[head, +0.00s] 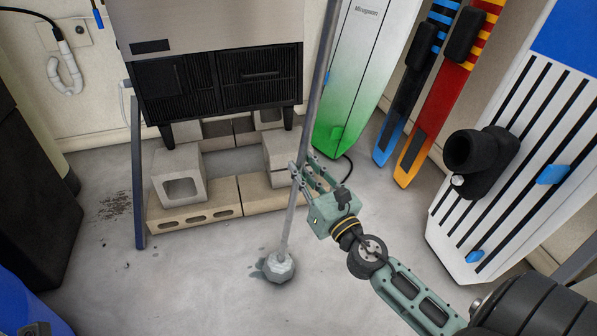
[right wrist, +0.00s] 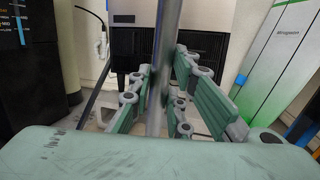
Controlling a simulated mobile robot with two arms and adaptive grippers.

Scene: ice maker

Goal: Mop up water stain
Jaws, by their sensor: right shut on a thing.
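A mop with a long grey handle (head: 285,228) and a pale grey head (head: 280,268) stands slightly tilted on the concrete floor. My right gripper (head: 312,178) is shut on the handle, above the mop head. In the right wrist view the handle (right wrist: 163,75) runs up between the green fingers of my right gripper (right wrist: 172,85). A small dark wet patch (head: 258,273) shows at the left edge of the mop head, which hides the rest of it. My left gripper is not in view.
An ice maker (head: 210,85) stands on concrete blocks (head: 195,216) behind the mop. Boards and skis (head: 432,85) lean along the right wall. A brownish dirt mark (head: 115,206) lies on the floor at left.

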